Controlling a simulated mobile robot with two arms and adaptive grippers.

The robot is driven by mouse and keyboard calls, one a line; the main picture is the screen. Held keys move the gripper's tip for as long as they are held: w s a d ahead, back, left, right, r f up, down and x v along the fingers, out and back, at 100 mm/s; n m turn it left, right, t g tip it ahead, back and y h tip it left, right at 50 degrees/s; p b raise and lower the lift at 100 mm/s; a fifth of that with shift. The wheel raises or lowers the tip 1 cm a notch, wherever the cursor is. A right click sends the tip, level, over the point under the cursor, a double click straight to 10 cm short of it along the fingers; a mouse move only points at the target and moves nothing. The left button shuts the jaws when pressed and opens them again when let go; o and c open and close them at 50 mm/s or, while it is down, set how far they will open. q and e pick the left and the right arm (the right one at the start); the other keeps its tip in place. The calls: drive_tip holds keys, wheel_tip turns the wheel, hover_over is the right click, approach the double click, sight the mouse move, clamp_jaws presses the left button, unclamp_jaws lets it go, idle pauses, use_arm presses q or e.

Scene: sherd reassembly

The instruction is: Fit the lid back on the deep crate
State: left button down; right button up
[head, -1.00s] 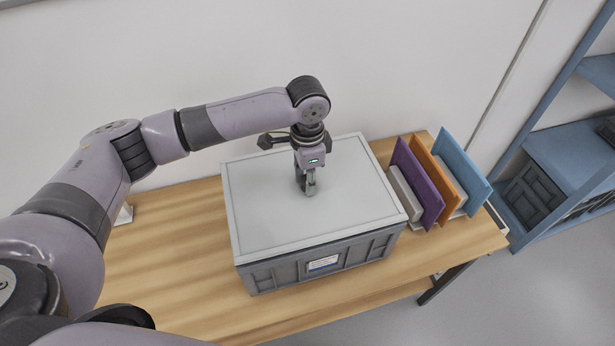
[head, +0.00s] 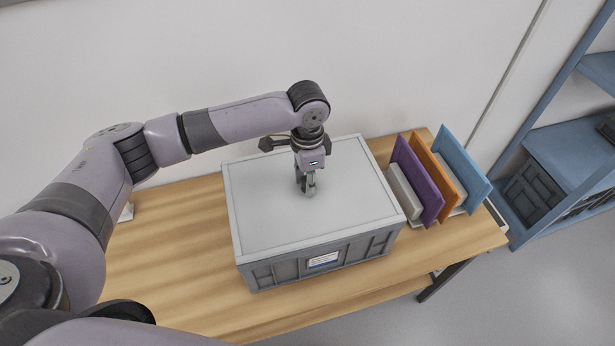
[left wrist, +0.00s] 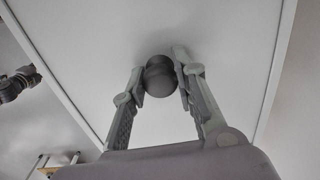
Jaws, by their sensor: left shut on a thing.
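The deep crate (head: 325,263) is grey with a white label on its front and stands on the wooden table. The light grey lid (head: 262,212) lies over the crate's top, its edges about in line with the crate walls; whether it is fully seated I cannot tell. My left gripper (head: 308,190) points down over the middle of the lid. In the left wrist view its fingers (left wrist: 160,80) are shut on the lid's dark round knob (left wrist: 159,76), with the pale lid (left wrist: 225,40) behind. My right gripper is not in view.
A rack with purple (head: 416,180), orange (head: 437,167) and blue (head: 460,168) panels stands close to the crate's right side. A blue shelf unit (head: 570,147) is further right. The table (head: 165,255) is clear to the left, and a white wall is behind.

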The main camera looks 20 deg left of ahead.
use_arm(q)
drive_tip(key=c, duration=1.2)
unclamp_jaws()
wheel_tip(320, 180, up, 12)
drive_tip(key=shift+f, duration=0.1)
